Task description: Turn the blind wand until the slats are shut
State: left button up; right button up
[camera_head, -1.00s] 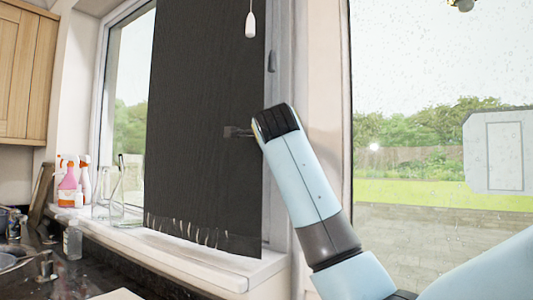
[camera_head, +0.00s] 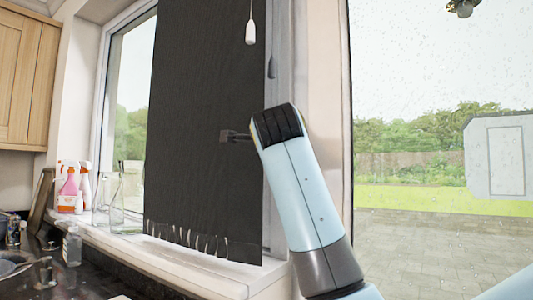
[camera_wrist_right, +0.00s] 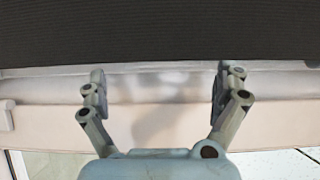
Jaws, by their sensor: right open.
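A dark blind (camera_head: 200,90) hangs over the window as a flat, near-black panel with a fringed bottom edge; I cannot make out separate slats. A white pull (camera_head: 250,32) hangs on a thin cord in front of its upper right part; I cannot tell whether it is the wand. My right gripper (camera_head: 228,136) is in front of the blind, below the white pull and apart from it. In the right wrist view its fingers (camera_wrist_right: 158,88) are spread wide with nothing between them, and the blind (camera_wrist_right: 160,30) fills the top. My left gripper is out of view.
Spray bottles (camera_head: 70,188) and clear glass vessels (camera_head: 125,190) stand on the pale sill (camera_head: 185,262) at the left. A dark counter (camera_head: 85,275) lies below. A wooden cupboard (camera_head: 25,80) is at the upper left. A large rain-spotted window (camera_head: 430,80) is on the right.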

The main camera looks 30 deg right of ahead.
jog(key=v, duration=0.7)
jog(key=shift+a, duration=0.1)
